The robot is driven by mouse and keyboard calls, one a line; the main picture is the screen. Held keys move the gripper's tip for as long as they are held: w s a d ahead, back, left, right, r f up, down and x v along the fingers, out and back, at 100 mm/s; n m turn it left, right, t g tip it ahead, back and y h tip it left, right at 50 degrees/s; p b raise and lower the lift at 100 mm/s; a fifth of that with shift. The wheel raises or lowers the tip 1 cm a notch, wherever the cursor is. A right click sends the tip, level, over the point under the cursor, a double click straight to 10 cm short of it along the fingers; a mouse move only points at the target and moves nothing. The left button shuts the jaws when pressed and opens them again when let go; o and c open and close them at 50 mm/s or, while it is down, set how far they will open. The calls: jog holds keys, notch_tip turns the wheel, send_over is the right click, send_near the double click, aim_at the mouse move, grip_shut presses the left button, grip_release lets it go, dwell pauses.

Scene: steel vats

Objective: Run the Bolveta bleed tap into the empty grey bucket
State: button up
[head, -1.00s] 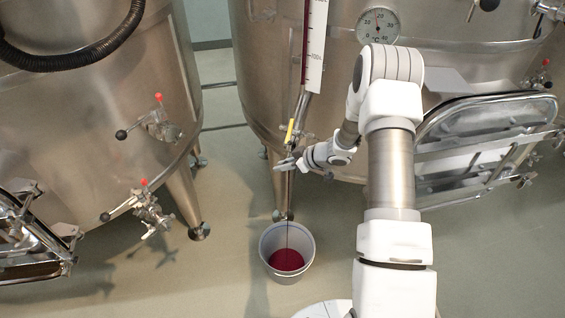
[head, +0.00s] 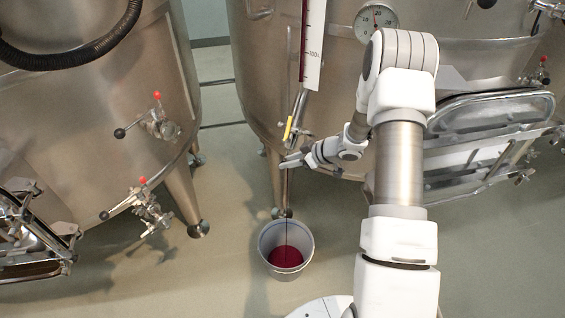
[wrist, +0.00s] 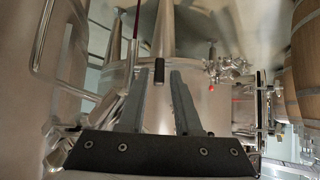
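The grey bucket (head: 265,245) stands on the floor under the middle vat (head: 262,100). A thin dark stream falls into it, and red liquid (head: 286,257) covers its bottom. Above it, a yellow lever (head: 288,128) sits near the foot of the vat's sight tube; I cannot read a Bolveta label. My gripper (head: 288,161) is just below and beside this lever, above the bucket. In the wrist view its two fingers (wrist: 160,80) are apart. A small black grip (wrist: 159,70) shows between and beyond their tips, not visibly touched. The tap's outlet is hard to make out.
The left vat (head: 90,110) carries two taps with red knobs, an upper one (head: 158,120) and a lower one (head: 148,208). A steel hatch (head: 490,120) juts out at right. Wooden barrels (wrist: 303,60) show in the wrist view. Floor left of the bucket is clear.

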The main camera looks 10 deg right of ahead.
jog(key=p+v, duration=0.1)
jog(key=v, duration=1.2)
jog(key=shift+s+d, duration=0.15)
jog(key=shift+s, duration=0.05)
jog(key=shift+r, duration=0.15)
